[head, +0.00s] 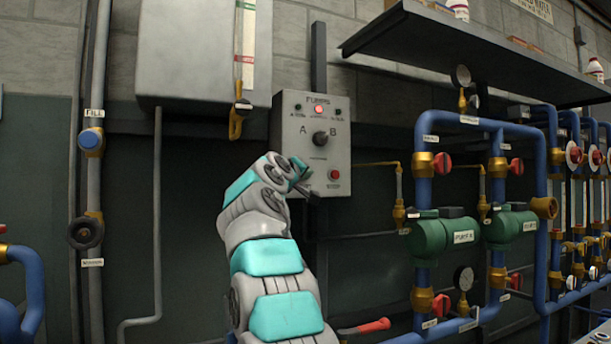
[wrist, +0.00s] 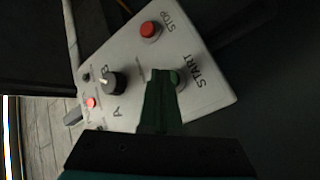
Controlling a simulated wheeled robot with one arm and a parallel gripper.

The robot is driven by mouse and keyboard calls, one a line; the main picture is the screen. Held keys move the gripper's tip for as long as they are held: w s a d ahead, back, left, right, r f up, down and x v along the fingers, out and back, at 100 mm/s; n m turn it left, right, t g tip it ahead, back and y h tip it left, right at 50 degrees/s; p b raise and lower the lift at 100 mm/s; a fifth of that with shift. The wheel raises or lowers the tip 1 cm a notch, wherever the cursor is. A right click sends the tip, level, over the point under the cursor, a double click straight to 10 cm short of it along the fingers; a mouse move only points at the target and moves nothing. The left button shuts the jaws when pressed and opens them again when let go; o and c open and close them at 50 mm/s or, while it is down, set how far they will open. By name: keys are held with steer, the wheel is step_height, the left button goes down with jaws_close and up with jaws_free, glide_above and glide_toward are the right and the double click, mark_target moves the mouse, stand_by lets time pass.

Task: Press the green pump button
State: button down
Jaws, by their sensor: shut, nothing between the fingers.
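The grey pump control box (head: 285,125) hangs on the wall, labelled PUMPS. In the wrist view its face (wrist: 205,95) appears tilted, with START and STOP lettering. The green start button (wrist: 179,78) is partly hidden by my gripper's fingers. My gripper (wrist: 160,76) is shut and empty, its fingertips right at the button's left edge. I cannot tell whether they touch the button. In the head view my gripper (head: 306,187) is at the lower left of the box and largely covers the button there.
A red stop button (head: 334,174) sits to the right of start. A black A/B selector knob (head: 320,138) and a lit red lamp (head: 318,108) are above. Blue pipes with green pumps (head: 447,236) stand to the right. A shelf (head: 465,48) juts out at upper right.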

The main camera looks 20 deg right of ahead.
steer(key=shift+w+p, duration=0.4)
steer(key=shift+w, duration=0.1)
stand_by(0.4)
stand_by(0.3)
steer(key=shift+s+b, duration=0.8)
steer(key=shift+s, duration=0.1)
steer(key=s+b, duration=0.3)
steer(key=s, duration=0.2)
steer(key=shift+d, duration=0.1)
steer(key=shift+s, duration=0.1)
stand_by(0.6)
